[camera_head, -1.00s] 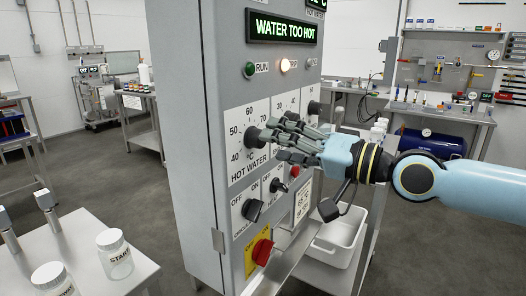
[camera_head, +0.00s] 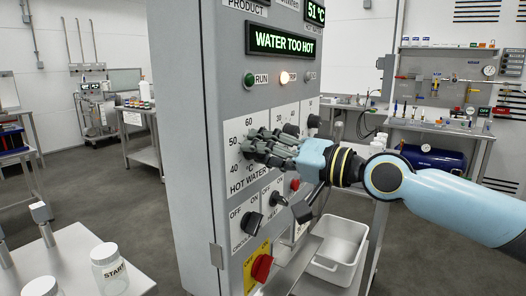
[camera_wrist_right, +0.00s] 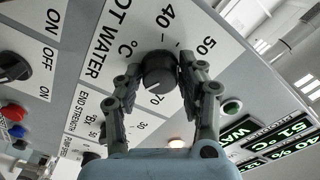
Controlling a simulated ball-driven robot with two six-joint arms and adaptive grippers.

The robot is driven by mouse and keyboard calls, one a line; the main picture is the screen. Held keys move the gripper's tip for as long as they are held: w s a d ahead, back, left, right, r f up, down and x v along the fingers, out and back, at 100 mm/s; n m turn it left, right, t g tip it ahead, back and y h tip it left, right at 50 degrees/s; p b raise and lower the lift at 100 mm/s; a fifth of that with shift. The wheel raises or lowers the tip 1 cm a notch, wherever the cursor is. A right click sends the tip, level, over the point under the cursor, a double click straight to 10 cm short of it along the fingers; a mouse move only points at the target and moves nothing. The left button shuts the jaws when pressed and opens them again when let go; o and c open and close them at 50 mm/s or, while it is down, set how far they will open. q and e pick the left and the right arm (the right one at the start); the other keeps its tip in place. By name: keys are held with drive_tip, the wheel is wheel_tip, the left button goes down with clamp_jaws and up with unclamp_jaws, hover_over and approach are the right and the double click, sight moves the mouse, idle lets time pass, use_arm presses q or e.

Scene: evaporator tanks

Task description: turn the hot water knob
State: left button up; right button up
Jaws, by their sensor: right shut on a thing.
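The hot water knob (camera_wrist_right: 158,70) is a round black knob on a white dial plate with a temperature scale, at the upper middle of the right wrist view. My right gripper (camera_wrist_right: 154,80) has its fingers on both sides of it and is shut on it. In the head view, my right gripper (camera_head: 254,146) reaches in from the right and its fingers largely hide the knob against the HOT WATER dial (camera_head: 235,140). The display (camera_head: 285,41) above reads WATER TOO HOT. My left gripper is not in view.
Below the dial are black selector switches (camera_head: 251,222) and a red knob on yellow (camera_head: 262,267). A green RUN lamp (camera_head: 249,80) sits above the dial. A white bin (camera_head: 340,250) stands right of the cabinet. A table with jars (camera_head: 109,270) stands at the left.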

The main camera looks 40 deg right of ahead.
drive_tip(key=shift+c, duration=1.1)
drive_tip(key=shift+n, duration=0.3)
drive_tip(key=shift+f+n+b, duration=0.1)
drive_tip(key=shift+n+b, duration=3.7)
drive_tip(key=shift+n, duration=4)
drive_tip(key=o, duration=1.2)
